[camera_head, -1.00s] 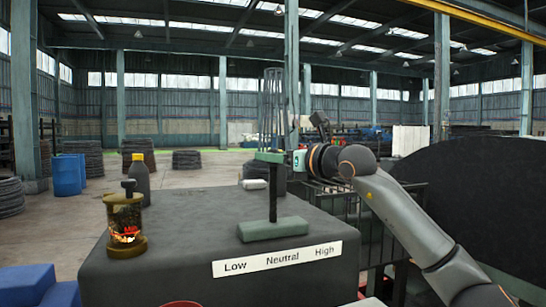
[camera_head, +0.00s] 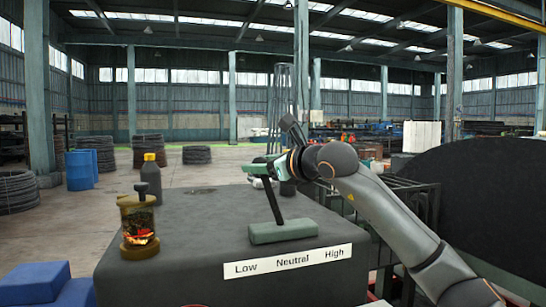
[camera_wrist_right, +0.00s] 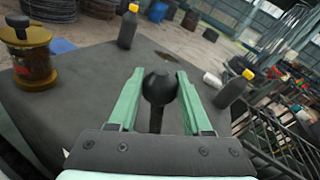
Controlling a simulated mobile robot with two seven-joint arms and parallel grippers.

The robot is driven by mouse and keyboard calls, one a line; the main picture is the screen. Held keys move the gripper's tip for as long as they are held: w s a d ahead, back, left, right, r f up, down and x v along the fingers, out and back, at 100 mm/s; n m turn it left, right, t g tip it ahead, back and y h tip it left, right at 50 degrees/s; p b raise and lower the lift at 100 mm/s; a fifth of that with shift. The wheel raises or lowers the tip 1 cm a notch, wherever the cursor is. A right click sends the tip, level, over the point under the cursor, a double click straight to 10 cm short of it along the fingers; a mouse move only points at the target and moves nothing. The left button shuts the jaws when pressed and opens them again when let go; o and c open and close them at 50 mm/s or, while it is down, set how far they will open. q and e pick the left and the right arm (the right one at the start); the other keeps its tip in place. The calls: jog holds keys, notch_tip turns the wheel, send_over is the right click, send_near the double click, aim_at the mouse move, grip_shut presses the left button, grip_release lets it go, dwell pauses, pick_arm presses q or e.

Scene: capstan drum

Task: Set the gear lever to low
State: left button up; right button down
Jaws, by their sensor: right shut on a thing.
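The gear lever (camera_head: 272,204) rises from a grey-green base block (camera_head: 283,232) on the dark console top. Its shaft leans to the left, toward the Low side of the label plate (camera_head: 288,263), which reads Low, Neutral, High. My right gripper (camera_head: 262,168) is at the top of the lever and hides most of its knob in the head view. In the right wrist view the round black knob (camera_wrist_right: 160,87) sits between the two green fingers of my right gripper (camera_wrist_right: 157,74), which is shut on it. My left gripper is not in view.
A brass-and-glass lantern-like jar (camera_head: 138,227) and a dark bottle with a yellow cap (camera_head: 151,180) stand on the console (camera_head: 205,240), left of the lever. Another yellow-capped bottle (camera_wrist_right: 233,90) shows in the wrist view. Blue blocks (camera_head: 45,285) lie at lower left.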

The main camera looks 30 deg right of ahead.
jog(key=shift+w+a+f+n+g+h, duration=0.2)
jog(key=shift+a+f+n, duration=0.2)
jog(key=shift+a, duration=0.3)
jog(key=shift+w+a+f+n+g+h, duration=0.1)
jog(key=shift+w+a+f+n+h, duration=0.15)
jog(key=shift+a+n, duration=0.35)
jog(key=shift+s+a+f, duration=0.1)
jog(key=shift+c, duration=1.7)
grip_release()
jog(key=shift+y, duration=0.25)
jog(key=shift+s, duration=0.1)
jog(key=b+v, duration=0.3)
jog(key=v, duration=0.9)
jog(key=shift+s, duration=0.2)
